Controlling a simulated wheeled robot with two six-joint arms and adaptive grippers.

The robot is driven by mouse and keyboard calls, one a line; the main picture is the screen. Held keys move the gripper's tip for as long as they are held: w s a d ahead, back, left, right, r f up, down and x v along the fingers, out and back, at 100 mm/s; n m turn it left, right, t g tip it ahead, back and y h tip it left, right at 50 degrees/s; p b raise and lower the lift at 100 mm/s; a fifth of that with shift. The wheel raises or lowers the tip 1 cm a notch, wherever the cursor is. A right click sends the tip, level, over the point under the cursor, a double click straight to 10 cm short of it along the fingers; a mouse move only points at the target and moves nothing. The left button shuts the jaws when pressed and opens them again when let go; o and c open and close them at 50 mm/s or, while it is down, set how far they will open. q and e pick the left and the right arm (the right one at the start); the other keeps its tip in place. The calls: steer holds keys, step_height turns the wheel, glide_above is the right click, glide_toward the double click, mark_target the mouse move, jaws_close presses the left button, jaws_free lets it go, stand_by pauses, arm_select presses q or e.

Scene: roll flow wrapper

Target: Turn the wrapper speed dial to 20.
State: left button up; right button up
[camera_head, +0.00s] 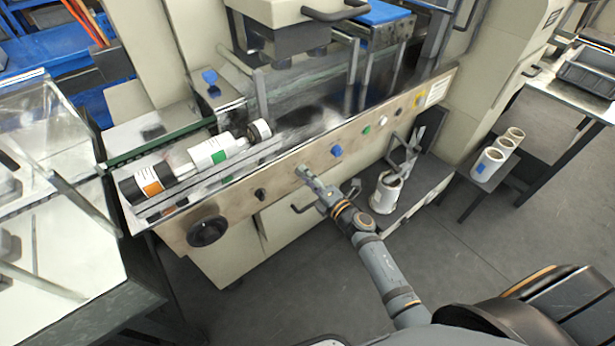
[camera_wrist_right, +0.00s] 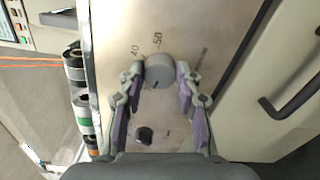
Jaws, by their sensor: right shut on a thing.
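The grey speed dial (camera_wrist_right: 159,71) sits on the machine's metal front panel in the right wrist view. The marks "40" and "50" show beside it, and a dark pointer line shows on its face; I cannot read which value it points at. My right gripper (camera_wrist_right: 160,78) has its purple-padded fingertips on both sides of the dial, shut on it. In the head view my right gripper (camera_head: 304,174) reaches the panel (camera_head: 285,175) and hides most of the dial. My left gripper is not in view.
A black knob (camera_wrist_right: 144,135) sits near the dial. A large black handwheel (camera_head: 207,232) is at the panel's left, a blue button (camera_head: 336,151) to the right. Printed rolls (camera_head: 208,153) lie above the panel. A white container with tools (camera_head: 386,192) stands on a low shelf.

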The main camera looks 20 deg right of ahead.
stand_by(0.3)
steer(key=o, duration=1.1)
steer(key=shift+o, duration=0.2)
steer(key=shift+s, duration=0.1)
steer(key=v, duration=1.1)
steer(key=shift+s+d, duration=0.15)
steer(key=shift+s, duration=0.25)
